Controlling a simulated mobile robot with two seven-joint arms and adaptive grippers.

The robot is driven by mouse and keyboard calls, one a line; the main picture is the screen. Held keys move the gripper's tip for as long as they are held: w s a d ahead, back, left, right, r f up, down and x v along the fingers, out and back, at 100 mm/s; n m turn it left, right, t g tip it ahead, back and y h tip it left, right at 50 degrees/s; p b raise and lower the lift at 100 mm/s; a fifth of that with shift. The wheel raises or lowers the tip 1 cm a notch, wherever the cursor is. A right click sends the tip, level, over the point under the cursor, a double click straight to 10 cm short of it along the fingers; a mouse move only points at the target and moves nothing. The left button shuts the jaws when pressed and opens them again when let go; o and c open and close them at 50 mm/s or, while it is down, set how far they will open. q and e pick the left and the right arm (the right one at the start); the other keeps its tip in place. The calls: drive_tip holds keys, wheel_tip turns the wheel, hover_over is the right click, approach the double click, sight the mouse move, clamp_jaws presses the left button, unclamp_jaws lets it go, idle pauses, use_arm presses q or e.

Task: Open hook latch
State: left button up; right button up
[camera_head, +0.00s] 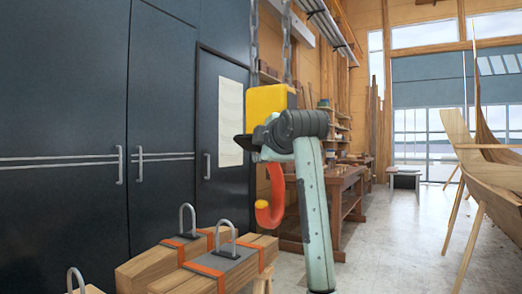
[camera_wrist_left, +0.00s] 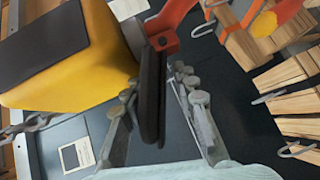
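A yellow hook block (camera_head: 268,100) hangs on chains in the head view, with a red-orange hook (camera_head: 270,212) below it. In the left wrist view the yellow block (camera_wrist_left: 75,60) is at upper left and the red hook mount (camera_wrist_left: 165,35) at top. A black hook latch (camera_wrist_left: 152,95) extends from that mount. My left gripper (camera_wrist_left: 158,82) has one finger on each side of the latch. The fingers are apart; a narrow gap shows on the latch's right side, and contact on the left is unclear. In the head view my arm hides the fingertips. My right gripper is not in view.
Timber beams (camera_head: 150,268) with metal loops (camera_head: 188,217) and orange straps stand below the hook. Dark cabinets (camera_head: 65,120) line the left. A workbench (camera_head: 345,190) stands behind my arm, and a wooden hull (camera_head: 495,175) is at right. Open floor (camera_head: 405,240) lies between them.

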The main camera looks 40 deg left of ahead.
use_arm(q)
drive_tip(key=shift+s+d, duration=0.25)
drive_tip(key=shift+d, duration=0.25)
drive_tip(key=v, duration=0.7)
drive_tip(key=shift+r, duration=0.1)
drive_tip(key=v, duration=0.9)
drive_tip(key=shift+w+r, duration=0.15)
drive_tip(key=shift+r, duration=0.2)
idle(0.5)
idle(0.4)
